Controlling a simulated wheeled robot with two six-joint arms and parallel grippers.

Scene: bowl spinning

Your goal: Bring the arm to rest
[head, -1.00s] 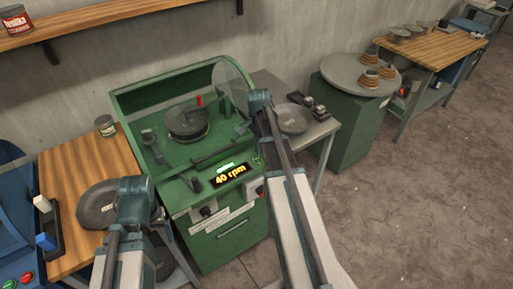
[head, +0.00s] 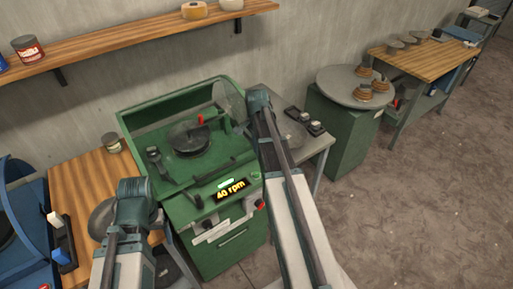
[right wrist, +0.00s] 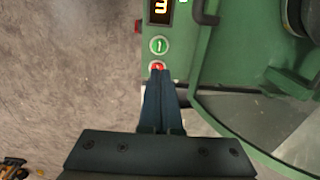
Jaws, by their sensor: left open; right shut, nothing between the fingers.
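The green machine (head: 175,200) stands in the middle of the head view, with a dark round bowl or disc (head: 189,137) in its well. Its display (head: 230,191) reads 40 rpm. In the right wrist view, my right gripper (right wrist: 159,72) is shut and empty, its tips at the red button (right wrist: 157,66); I cannot tell whether they press it. A green button (right wrist: 158,45) sits beside the red one. In the head view my right arm hides its own fingers. My left arm (head: 133,200) is at the lower left; its fingers are not visible.
A wooden bench (head: 75,180) with a can (head: 112,142) is left of the machine, beside blue equipment (head: 25,215). A grey side table (head: 312,145) and a round-topped green stand (head: 345,135) are to the right. Open floor (head: 430,200) lies further right.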

